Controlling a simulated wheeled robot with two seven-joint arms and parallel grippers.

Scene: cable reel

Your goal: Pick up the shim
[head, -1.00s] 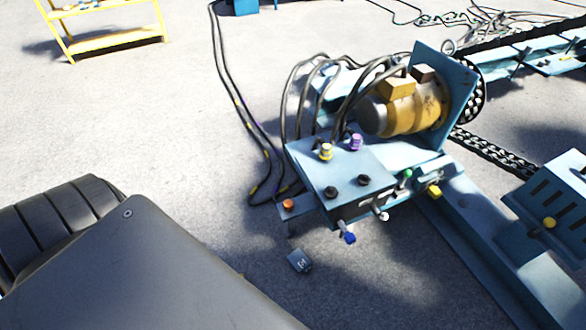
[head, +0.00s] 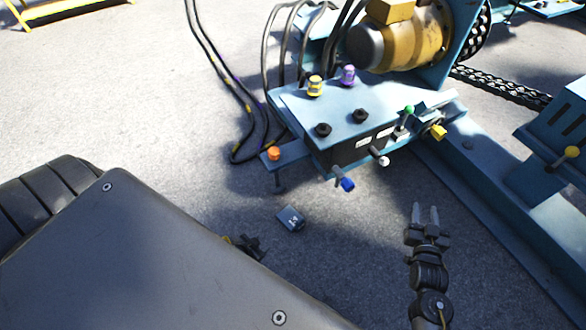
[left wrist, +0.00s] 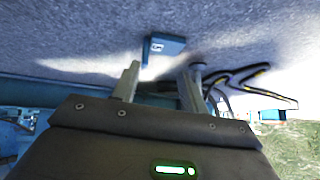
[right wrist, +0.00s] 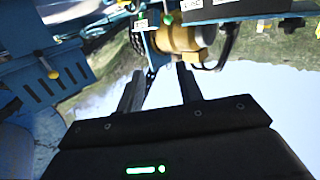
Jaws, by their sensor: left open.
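The shim is a small flat blue-grey block (head: 291,218) with white markings, lying on the concrete floor below the machine's control box. In the left wrist view the shim (left wrist: 166,45) is just beyond the fingertips, roughly centred between them. My left gripper (head: 250,242) is partly hidden behind my dark body panel, to the left of and nearer than the shim. Its fingers (left wrist: 163,72) are apart and empty. My right gripper (head: 426,210) is well to the right of the shim, its fingers apart and empty, and it also shows in the right wrist view (right wrist: 160,75).
The blue control box (head: 340,115) with knobs and levers overhangs the floor behind the shim. An orange-capped bracket (head: 274,154) juts out near it. Black cables (head: 245,145) lie to the left. A blue rail (head: 480,210) runs along the right. Floor around the shim is clear.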

